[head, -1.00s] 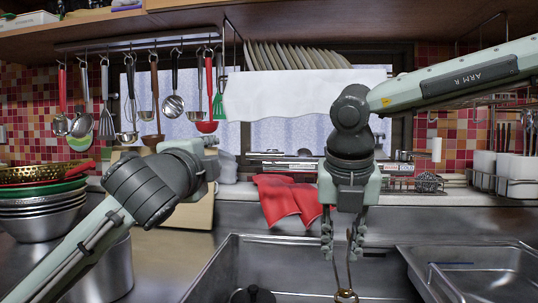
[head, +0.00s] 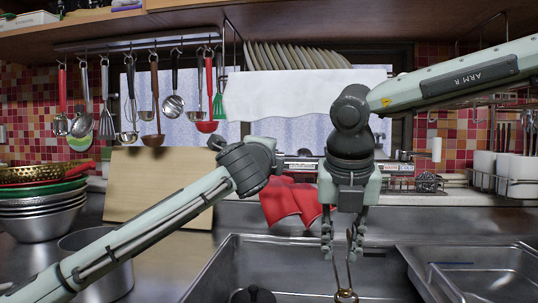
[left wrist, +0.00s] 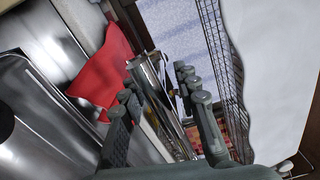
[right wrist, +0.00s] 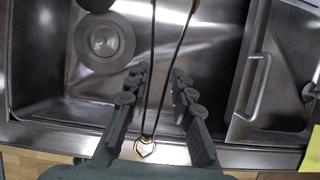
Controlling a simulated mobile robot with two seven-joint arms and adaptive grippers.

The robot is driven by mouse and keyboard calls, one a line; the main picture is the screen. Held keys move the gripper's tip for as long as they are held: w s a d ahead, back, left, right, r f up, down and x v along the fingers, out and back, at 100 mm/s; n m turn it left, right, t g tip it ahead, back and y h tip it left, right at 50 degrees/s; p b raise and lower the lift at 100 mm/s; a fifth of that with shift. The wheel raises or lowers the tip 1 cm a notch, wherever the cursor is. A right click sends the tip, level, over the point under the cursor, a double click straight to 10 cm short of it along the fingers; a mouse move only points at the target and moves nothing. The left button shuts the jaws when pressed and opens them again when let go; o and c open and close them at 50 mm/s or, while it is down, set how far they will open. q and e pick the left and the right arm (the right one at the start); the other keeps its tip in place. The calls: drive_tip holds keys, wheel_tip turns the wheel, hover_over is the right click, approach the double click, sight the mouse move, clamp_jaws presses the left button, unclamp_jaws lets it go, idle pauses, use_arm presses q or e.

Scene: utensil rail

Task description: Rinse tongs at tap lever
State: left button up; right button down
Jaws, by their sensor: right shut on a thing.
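My right gripper (head: 343,243) points down over the sink and is shut on the metal tongs (head: 350,272). The tongs hang upright, with a rounded gold-coloured end at the bottom of the head view. In the right wrist view the two thin arms of the tongs (right wrist: 151,100) run between the fingers. My left gripper (left wrist: 157,84) is open and empty in the left wrist view. In the head view its fingers are mostly hidden behind its own wrist, near the back of the counter. A shiny metal part (left wrist: 148,70) lies beyond its fingers. I cannot clearly make out the tap lever.
The sink (head: 222,262) is below the right gripper, with a drain (right wrist: 104,42). A red cloth (head: 285,205) hangs at its back edge. Utensils hang from a rail (head: 130,42) at upper left. Stacked bowls (head: 40,222) and a pot (head: 112,280) stand left.

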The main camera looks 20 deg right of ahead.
use_arm(q)
drive_tip(key=shift+x, duration=0.85)
drive_tip(key=shift+c, duration=0.5)
drive_tip(key=shift+f, duration=0.1)
clamp_jaws()
